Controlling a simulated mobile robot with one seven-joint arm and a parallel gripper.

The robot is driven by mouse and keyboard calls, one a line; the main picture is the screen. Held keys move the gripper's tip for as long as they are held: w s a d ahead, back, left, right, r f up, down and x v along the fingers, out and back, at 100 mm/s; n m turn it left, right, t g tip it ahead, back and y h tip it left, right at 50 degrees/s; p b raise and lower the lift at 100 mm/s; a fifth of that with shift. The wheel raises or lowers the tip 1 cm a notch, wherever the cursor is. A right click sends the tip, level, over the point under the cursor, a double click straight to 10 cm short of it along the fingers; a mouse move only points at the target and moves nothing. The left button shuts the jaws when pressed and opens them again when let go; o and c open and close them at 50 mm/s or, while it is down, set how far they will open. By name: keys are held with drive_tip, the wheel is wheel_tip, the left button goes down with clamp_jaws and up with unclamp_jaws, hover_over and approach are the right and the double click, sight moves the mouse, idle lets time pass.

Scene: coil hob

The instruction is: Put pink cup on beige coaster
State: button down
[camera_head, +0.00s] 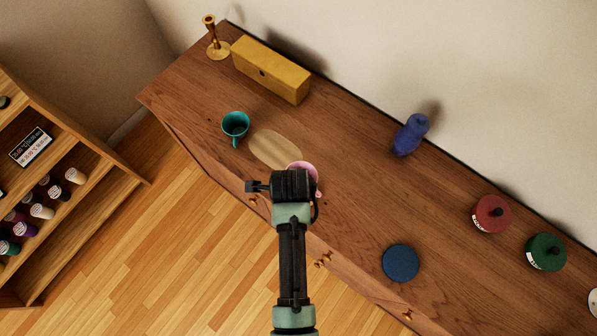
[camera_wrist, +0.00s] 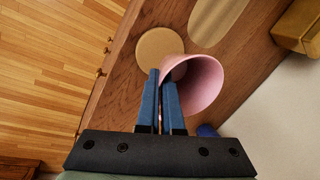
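The pink cup (camera_wrist: 205,88) shows large in the wrist view, its open mouth facing right and toward the camera. In the head view the cup (camera_head: 304,167) is partly hidden behind my arm's end. My gripper (camera_wrist: 164,76) has its two blue fingers close together at the cup's near side, with the cup's wall between them. The round beige coaster (camera_wrist: 155,45) lies on the wooden top just beyond the fingertips, and the cup overlaps part of it in the picture. I cannot tell if the cup touches the coaster. In the head view my arm hides the coaster.
An oval light mat (camera_head: 273,148) lies beside the cup, with a teal cup (camera_head: 235,124) to its left. A yellow box (camera_head: 271,70) and a brass candlestick (camera_head: 215,42) stand behind. A blue disc (camera_head: 401,262), a blue vase (camera_head: 410,136) and lidded jars (camera_head: 491,214) are to the right.

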drive_tip(key=shift+f, duration=2.95)
drive_tip(key=shift+f, duration=0.15)
drive_tip(key=c, duration=1.1)
unclamp_jaws()
